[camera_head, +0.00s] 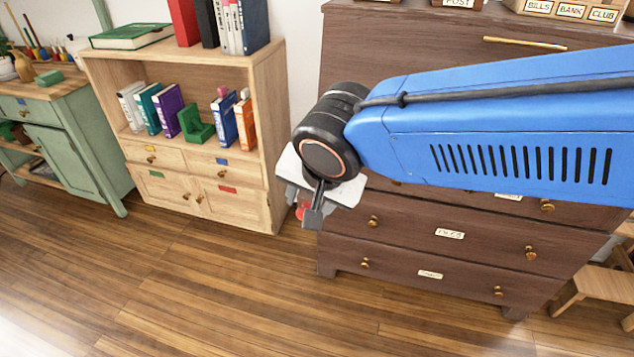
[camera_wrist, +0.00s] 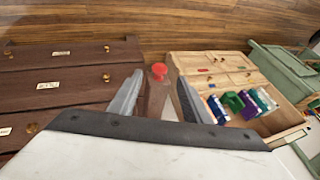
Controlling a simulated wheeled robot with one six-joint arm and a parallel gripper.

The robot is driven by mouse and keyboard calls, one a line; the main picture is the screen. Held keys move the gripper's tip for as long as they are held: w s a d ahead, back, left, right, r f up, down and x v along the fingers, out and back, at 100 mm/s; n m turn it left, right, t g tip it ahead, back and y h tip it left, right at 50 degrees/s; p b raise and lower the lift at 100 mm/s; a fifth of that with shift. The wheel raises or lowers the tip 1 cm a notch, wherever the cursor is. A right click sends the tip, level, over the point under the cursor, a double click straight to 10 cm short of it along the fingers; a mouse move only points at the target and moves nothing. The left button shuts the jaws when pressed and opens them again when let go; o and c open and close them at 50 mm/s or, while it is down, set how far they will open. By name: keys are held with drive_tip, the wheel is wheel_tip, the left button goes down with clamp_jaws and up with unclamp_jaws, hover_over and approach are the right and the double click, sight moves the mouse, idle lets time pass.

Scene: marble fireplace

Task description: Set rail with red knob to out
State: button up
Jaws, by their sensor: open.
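The red knob (camera_wrist: 159,71) shows in the wrist view between the tips of my open gripper (camera_wrist: 161,78). A gap shows on either side of it, and I cannot tell whether either finger touches it. A brownish strip behind the knob may be the rail, but its shape is unclear. In the head view a small part of the red knob (camera_head: 301,212) shows beside a fingertip of my gripper (camera_head: 311,216), at the left front corner of the dark wooden desk (camera_head: 395,262). My arm hides most of the rail and how far it stands out.
A light wooden bookcase (camera_head: 262,185) stands close to the left of my gripper, with books and a green block on its shelf. A green cabinet (camera_head: 80,165) is farther left. A wooden stool (camera_head: 590,285) is at right. The floor (camera_head: 200,290) in front is clear.

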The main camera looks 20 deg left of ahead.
drive_tip(key=v, duration=1)
drive_tip(key=w+d+f+h, duration=0.1)
drive_tip(key=w+d+f, duration=0.15)
drive_tip(key=d, duration=0.85)
drive_tip(key=w+d+f+h, duration=0.15)
drive_tip(key=w+d, duration=0.25)
drive_tip(key=d, duration=0.8)
drive_tip(key=s+d+f, duration=0.3)
drive_tip(key=d+f, duration=0.1)
drive_tip(key=d, duration=0.5)
drive_tip(key=s+d+f, duration=0.4)
drive_tip(key=d, duration=0.5)
drive_tip(key=shift+s+f+n+h, duration=0.25)
drive_tip(key=shift+f+n+h, duration=0.1)
drive_tip(key=shift+n+h, duration=0.1)
